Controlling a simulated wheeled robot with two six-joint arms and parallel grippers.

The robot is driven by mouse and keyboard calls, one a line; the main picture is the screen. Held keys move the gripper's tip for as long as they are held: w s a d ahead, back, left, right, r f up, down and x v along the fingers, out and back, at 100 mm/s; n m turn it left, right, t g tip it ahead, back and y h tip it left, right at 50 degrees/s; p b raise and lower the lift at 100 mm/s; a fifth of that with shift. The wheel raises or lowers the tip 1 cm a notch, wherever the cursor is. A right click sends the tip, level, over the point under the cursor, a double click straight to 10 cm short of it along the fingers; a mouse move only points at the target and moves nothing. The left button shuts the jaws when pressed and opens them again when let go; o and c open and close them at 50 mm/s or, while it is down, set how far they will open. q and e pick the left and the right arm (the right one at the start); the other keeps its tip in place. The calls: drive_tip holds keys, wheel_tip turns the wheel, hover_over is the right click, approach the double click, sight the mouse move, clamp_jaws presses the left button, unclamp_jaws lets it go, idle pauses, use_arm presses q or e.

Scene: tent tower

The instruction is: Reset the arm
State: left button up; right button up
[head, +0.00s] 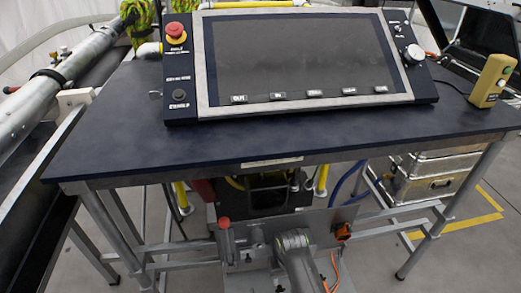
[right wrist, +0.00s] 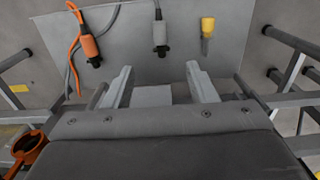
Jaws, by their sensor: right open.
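My right gripper (right wrist: 161,88) shows in the right wrist view with its two pale fingers spread apart and nothing between them. It faces a grey panel (right wrist: 130,65) with connectors along it. In the head view a grey arm part of mine comes up at the bottom middle, in front of the table's lower frame and below the tabletop (head: 130,140). The fingertips are hard to make out there. My left gripper is not in the head view.
A control console (head: 300,55) with a red emergency button (head: 176,32) stands on the table. A yellow pendant (head: 491,80) is at the right edge. Orange (right wrist: 88,45), grey (right wrist: 160,38) and yellow (right wrist: 207,28) connectors lie beyond the fingers. Metal frame bars flank the gripper.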

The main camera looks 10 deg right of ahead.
drive_tip(key=s+d+f, duration=0.6)
drive_tip(key=s+f, duration=0.3)
drive_tip(key=s, duration=0.2)
drive_tip(key=s+d+f, duration=0.6)
drive_tip(key=s+f, duration=0.4)
drive_tip(key=s+d+f+m+h, duration=0.1)
drive_tip(key=s+d, duration=0.2)
drive_tip(key=s, duration=0.3)
drive_tip(key=s+d+f, duration=0.2)
drive_tip(key=s, duration=0.4)
use_arm(q)
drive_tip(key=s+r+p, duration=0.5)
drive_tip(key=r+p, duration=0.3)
drive_tip(key=p, duration=0.5)
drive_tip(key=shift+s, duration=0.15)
use_arm(e)
drive_tip(key=s+r+t, duration=0.1)
drive_tip(key=s+r, duration=0.4)
drive_tip(key=r, duration=0.3)
drive_tip(key=shift+r, duration=0.2)
